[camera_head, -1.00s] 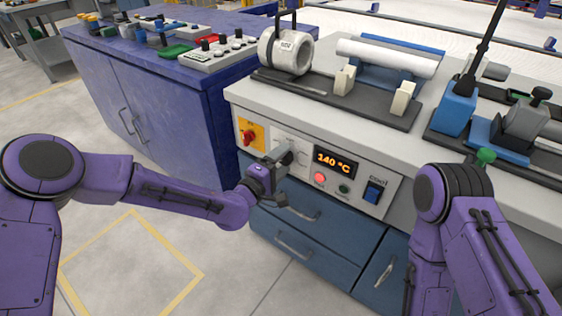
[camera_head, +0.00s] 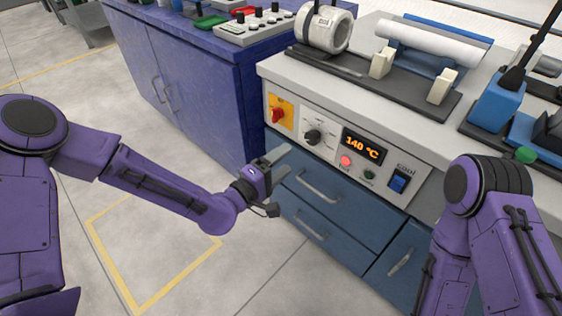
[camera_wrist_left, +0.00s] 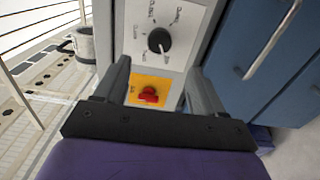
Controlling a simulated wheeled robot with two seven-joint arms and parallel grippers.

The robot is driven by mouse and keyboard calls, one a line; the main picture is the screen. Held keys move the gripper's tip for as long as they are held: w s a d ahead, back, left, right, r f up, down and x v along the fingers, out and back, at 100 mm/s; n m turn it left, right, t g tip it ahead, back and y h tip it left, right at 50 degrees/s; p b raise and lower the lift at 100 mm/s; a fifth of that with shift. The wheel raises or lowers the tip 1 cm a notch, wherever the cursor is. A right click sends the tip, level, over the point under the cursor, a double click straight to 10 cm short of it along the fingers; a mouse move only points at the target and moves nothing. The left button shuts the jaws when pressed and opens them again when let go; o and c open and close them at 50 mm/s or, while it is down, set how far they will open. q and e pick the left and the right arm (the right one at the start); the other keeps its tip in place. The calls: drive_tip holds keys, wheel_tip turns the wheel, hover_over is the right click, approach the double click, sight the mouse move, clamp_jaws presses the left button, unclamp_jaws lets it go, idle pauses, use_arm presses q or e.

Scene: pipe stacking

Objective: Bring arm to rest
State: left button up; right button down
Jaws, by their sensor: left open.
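My left gripper (camera_head: 279,162) is open and empty in the head view. It hangs in front of the grey-white machine (camera_head: 290,70), below and to the left of its control panel, apart from the black rotary knob (camera_head: 312,137). In the left wrist view its two fingers (camera_wrist_left: 159,82) are spread, with the knob (camera_wrist_left: 159,41) beyond them and the red switch on a yellow plate (camera_wrist_left: 148,95) between them. The red switch (camera_head: 278,114) also shows in the head view. My right arm is folded at the right of the head view; its gripper is out of view.
The display (camera_head: 363,146) reads 140 °C, with a blue switch (camera_head: 398,181) beside it. Blue drawers (camera_head: 325,205) with handles lie below the panel. A purple cabinet (camera_head: 200,90) stands at the left. A white pipe (camera_head: 430,46) lies on the machine. Open floor lies at lower left.

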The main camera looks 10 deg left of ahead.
idle(0.3)
use_arm(q)
drive_tip(key=s+a+f+m+g+y, duration=0.1)
drive_tip(key=s+a+f+g+y, duration=0.25)
drive_tip(key=s+a+f, duration=0.55)
drive_tip(key=s+a+f+m+g+y, duration=0.1)
drive_tip(key=s+a+f+g+y, duration=0.3)
drive_tip(key=f, duration=0.8)
drive_tip(key=s+a+f+m+g+y, duration=0.1)
drive_tip(key=s+a+f+g+y, duration=0.15)
drive_tip(key=s+a, duration=0.5)
drive_tip(key=s+a+f+m+g+y, duration=0.2)
drive_tip(key=s+a+f+y, duration=0.2)
drive_tip(key=s, duration=0.7)
wheel_tip(320, 180, up, 17)
drive_tip(key=p, duration=1.6)
drive_tip(key=shift+w+d+n+t, duration=0.2)
drive_tip(key=shift+w+n+t, duration=0.1)
drive_tip(key=shift+w+n, duration=0.15)
drive_tip(key=shift+f, duration=0.1)
drive_tip(key=shift+c, duration=0.3)
